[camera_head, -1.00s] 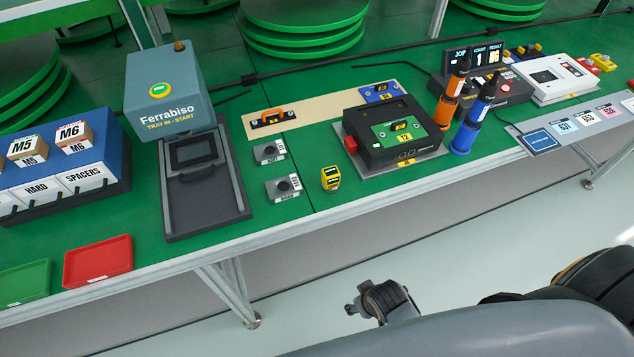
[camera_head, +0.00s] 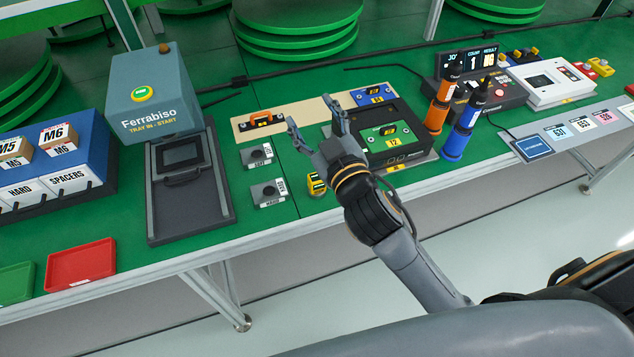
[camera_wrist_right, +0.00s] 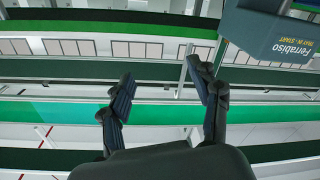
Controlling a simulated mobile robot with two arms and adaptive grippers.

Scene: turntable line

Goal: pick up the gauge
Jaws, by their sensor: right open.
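A small yellow device with dark windows (camera_head: 316,183), which looks like the gauge, stands on the green table near its front edge. My right gripper (camera_head: 309,112) is open and empty, with its fingers spread and pointing up and left in the head view. Its fingers show above and beyond the yellow device, and its wrist is just right of it. The right wrist view shows the two spread fingers (camera_wrist_right: 160,88) with nothing between them; the yellow device is not visible there. My left gripper is not in view.
Left of the yellow device are two grey knobbed blocks (camera_head: 268,193) and the Ferrabiso station (camera_head: 157,95). Beyond lies a beige board (camera_head: 290,118) with an orange-handled tool (camera_head: 262,120). A black fixture (camera_head: 405,150) and orange and blue bottles (camera_head: 463,132) stand right.

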